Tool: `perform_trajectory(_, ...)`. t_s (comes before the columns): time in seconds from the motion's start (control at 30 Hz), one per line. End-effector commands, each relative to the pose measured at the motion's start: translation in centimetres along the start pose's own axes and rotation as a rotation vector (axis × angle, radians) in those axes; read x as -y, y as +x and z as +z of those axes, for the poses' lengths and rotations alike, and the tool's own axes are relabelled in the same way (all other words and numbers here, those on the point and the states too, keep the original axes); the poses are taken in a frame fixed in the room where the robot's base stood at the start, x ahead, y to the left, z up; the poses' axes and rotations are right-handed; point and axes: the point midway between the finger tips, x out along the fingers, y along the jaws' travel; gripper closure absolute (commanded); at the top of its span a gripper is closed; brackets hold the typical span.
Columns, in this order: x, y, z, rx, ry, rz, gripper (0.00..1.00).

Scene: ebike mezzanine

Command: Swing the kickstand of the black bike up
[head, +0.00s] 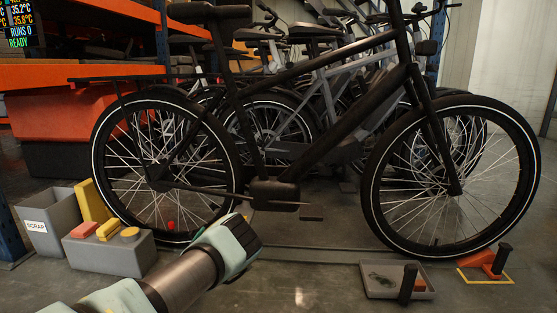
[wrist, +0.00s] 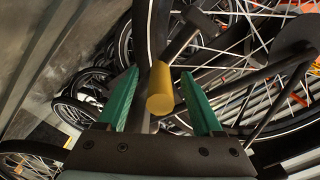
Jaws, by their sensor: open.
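The black bike (head: 330,140) stands upright side-on across the head view, rear wheel at left and front wheel at right. My gripper (head: 240,232) is low in front of it, near the rear wheel and crank; its fingertips are hidden there. In the wrist view my gripper (wrist: 159,74) is open, with two green fingers apart. A yellow round-ended piece (wrist: 160,100) on a dark bar shows between them; I cannot tell whether they touch it or whether it is the kickstand's end. The kickstand cannot be made out clearly in the head view.
A grey scrap bin (head: 48,222) and a grey box (head: 112,250) with coloured blocks stand at left. A grey tray (head: 378,288) and an orange-and-black item (head: 490,262) lie on the floor at right. More bikes stand close behind.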

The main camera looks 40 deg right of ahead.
Motion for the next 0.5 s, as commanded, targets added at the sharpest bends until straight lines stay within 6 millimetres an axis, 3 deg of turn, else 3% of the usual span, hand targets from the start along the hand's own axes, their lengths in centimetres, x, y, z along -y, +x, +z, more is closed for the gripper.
perform_trajectory(0.5, 0.10, -0.60, -0.10, 0.002, 0.000, 0.002, 0.32)
